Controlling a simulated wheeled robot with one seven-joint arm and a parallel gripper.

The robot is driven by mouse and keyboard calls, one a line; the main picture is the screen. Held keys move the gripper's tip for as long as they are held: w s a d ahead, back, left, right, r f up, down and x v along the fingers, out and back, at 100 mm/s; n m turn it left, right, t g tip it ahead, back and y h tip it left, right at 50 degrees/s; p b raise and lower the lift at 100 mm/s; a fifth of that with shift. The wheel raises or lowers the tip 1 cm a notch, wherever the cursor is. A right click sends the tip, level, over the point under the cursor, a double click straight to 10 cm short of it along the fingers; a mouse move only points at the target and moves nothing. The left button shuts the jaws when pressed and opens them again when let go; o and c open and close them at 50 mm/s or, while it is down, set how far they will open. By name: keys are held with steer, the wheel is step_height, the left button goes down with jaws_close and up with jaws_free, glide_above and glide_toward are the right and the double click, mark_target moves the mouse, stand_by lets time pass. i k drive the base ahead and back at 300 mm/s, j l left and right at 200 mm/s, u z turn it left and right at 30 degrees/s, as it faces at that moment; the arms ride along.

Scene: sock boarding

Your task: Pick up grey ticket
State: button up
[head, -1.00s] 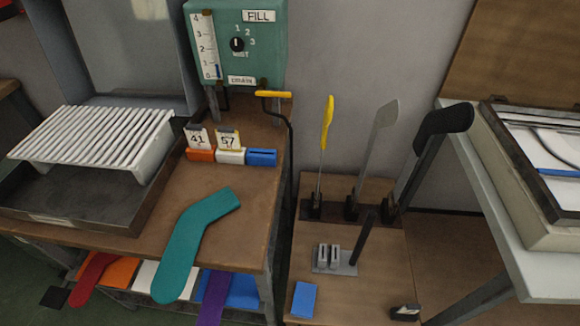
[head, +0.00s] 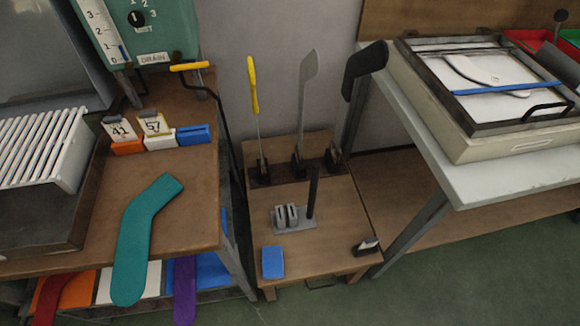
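I cannot pick out a plainly grey ticket. Two pale cards stand in small holders on the left bench: a card marked 41 (head: 120,129) in an orange holder (head: 128,147) and a card marked 57 (head: 154,125) in a white holder (head: 160,138). A blue holder (head: 194,134) beside them shows no card. Two small grey upright pieces (head: 286,216) stand on a grey plate on the low middle table; I cannot tell whether they are tickets. A small dark block (head: 367,246) with a pale top sits at that table's right edge. My gripper is not in view.
Yellow, grey and black sock-shaped boards (head: 308,75) stand upright at the back of the low table (head: 330,225). A dark post (head: 313,190) and a blue block (head: 273,262) are there too. A teal sock (head: 140,235) overhangs the left bench. Green floor (head: 450,260) is clear at right.

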mark_target(371, 242)
steer(key=i+j, duration=0.15)
steer(key=j, duration=0.15)
steer(key=i+j+z, duration=0.1)
steer(key=j, duration=0.2)
steer(key=i+j, duration=0.15)
steer(key=j, duration=0.2)
steer(key=i+j, duration=0.1)
steer(key=j, duration=0.2)
steer(key=z, duration=0.05)
